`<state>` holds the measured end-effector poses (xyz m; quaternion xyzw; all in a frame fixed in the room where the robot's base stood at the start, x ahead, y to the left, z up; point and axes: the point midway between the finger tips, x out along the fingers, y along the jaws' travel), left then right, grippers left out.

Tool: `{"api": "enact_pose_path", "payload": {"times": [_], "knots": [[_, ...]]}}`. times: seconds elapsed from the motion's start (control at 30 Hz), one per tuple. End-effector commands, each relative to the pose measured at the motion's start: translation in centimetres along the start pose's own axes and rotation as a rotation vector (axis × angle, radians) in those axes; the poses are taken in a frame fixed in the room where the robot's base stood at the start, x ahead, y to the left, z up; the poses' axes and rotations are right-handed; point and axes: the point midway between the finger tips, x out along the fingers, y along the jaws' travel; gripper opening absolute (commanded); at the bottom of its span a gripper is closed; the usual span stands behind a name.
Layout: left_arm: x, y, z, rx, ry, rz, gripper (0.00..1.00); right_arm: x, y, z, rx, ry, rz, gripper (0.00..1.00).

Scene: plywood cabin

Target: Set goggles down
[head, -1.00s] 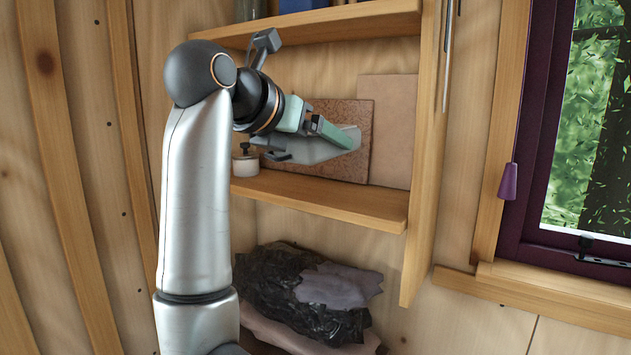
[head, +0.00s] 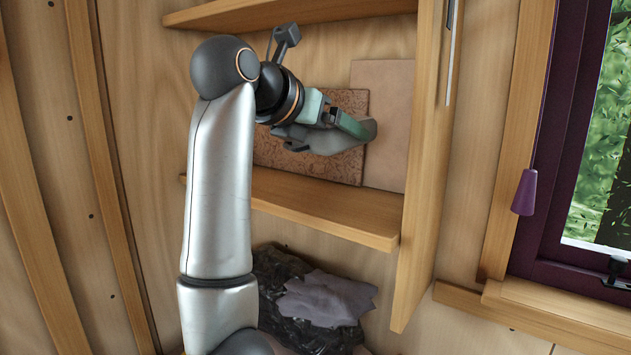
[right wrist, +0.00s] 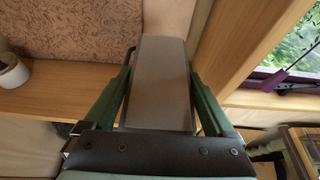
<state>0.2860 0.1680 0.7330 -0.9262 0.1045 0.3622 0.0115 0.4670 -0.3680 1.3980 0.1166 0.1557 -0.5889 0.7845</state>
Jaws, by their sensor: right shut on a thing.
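My right gripper (head: 326,134) is shut on the goggles (head: 358,138), a smooth grey piece that sticks out past the fingers. It is in front of the brown speckled board on the middle shelf (head: 320,208), with a gap seen between goggles and shelf board. In the right wrist view the goggles (right wrist: 160,85) are a flat grey block between the two green fingers, in front of the shelf (right wrist: 65,101). Their far side is hidden. My left gripper is not in view.
A brown speckled board (head: 318,168) and a plain tan board (head: 388,105) lean on the shelf's back wall. A white pot (right wrist: 12,76) stands left on the shelf. An upright post (head: 425,180) bounds the shelf's right. Dark crumpled bags (head: 300,300) lie below.

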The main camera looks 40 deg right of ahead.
Motion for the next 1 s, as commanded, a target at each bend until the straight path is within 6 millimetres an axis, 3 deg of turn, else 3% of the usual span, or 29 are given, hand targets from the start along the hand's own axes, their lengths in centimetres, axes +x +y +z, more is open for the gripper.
{"api": "enact_pose_path", "payload": {"times": [0.3, 0.5, 0.77, 1.0], "knots": [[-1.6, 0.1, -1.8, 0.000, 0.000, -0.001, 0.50, 7.8, 3.2, -0.2, -0.005, 0.002, -0.007, 0.22], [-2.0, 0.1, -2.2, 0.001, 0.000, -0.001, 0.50, 11.7, 4.5, -2.7, -0.004, 0.001, -0.004, 0.22], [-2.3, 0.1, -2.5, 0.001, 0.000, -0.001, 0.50, 13.7, 5.2, -3.9, -0.001, 0.000, -0.001, 0.22], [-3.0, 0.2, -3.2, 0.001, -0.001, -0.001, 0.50, 15.2, 5.3, -6.4, -0.003, 0.001, -0.002, 0.22]]}}
